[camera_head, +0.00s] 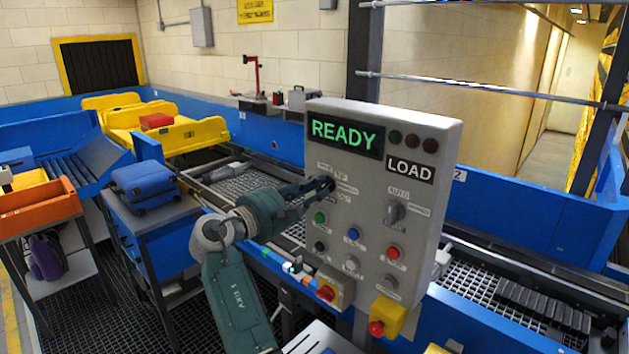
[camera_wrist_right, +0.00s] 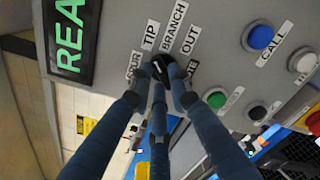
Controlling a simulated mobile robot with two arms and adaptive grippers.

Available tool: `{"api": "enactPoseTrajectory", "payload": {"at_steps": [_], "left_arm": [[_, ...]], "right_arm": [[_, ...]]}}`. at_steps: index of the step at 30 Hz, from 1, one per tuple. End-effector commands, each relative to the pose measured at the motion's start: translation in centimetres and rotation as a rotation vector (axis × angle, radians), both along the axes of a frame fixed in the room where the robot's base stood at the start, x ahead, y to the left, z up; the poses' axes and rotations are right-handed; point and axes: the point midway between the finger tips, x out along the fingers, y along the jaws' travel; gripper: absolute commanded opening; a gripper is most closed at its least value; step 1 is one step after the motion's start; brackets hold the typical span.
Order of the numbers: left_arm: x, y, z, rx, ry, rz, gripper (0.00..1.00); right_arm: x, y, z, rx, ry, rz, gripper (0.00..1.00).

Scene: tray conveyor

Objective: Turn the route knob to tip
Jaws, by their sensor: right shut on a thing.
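The grey control panel (camera_head: 373,230) stands upright with a screen reading READY (camera_head: 345,134) in green and a LOAD label. In the head view my right gripper (camera_head: 326,186) reaches the upper left of the panel and hides most of the knob. I cannot tell which label the knob points to. My left gripper is not in view.
Close to the knob are a green button (camera_head: 320,217), a blue button (camera_head: 354,234), a red button (camera_head: 393,252) and a grey selector (camera_head: 395,212).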

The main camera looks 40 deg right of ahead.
Motion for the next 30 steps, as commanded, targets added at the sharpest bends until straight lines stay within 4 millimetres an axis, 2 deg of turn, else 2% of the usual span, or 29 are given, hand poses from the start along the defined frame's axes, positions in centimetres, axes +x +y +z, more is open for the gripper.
{"api": "enactPoseTrajectory", "payload": {"at_steps": [16, 17, 19, 30], "left_arm": [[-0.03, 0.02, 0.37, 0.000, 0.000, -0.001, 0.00], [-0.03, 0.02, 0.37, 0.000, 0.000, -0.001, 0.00], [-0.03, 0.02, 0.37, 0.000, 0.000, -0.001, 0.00], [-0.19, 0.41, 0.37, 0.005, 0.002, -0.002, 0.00]], "right_arm": [[-0.01, -0.01, -0.17, 0.000, 0.026, -0.001, 0.00], [-0.01, -0.01, -0.17, 0.000, 0.025, -0.001, 0.22], [-0.01, -0.01, -0.16, 0.000, 0.025, -0.001, 0.36], [0.02, 0.45, -0.08, -0.001, 0.024, 0.001, 0.38]]}}
